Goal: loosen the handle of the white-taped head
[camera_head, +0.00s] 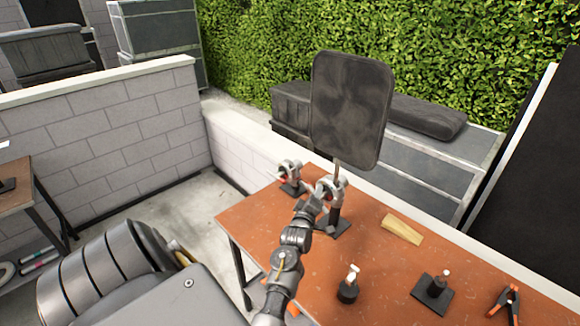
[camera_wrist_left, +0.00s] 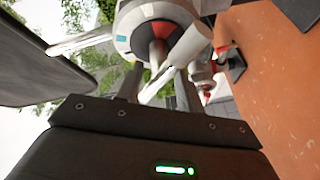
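A grip head (camera_head: 329,188) on a short dark stand on the orange table (camera_head: 245,226) holds the rod of a large dark flag (camera_head: 350,110). It also shows close up in the left wrist view (camera_wrist_left: 135,25), with a pale bar handle (camera_wrist_left: 182,62). I cannot make out white tape on it. A second grip head (camera_head: 290,172) with a red mark stands behind it to the left. My left gripper (camera_head: 313,207) is at the near side of the flag's head. Its fingers are apart, with the handle between or just before them; contact is unclear. My right gripper is not in view.
A wooden wedge (camera_head: 402,229), a small dark stand with a pale top (camera_head: 348,288), another on a square base (camera_head: 434,290) and an orange-tipped clamp (camera_head: 506,302) are on the table. The flag rises above the heads. A block wall (camera_head: 110,150) stands left.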

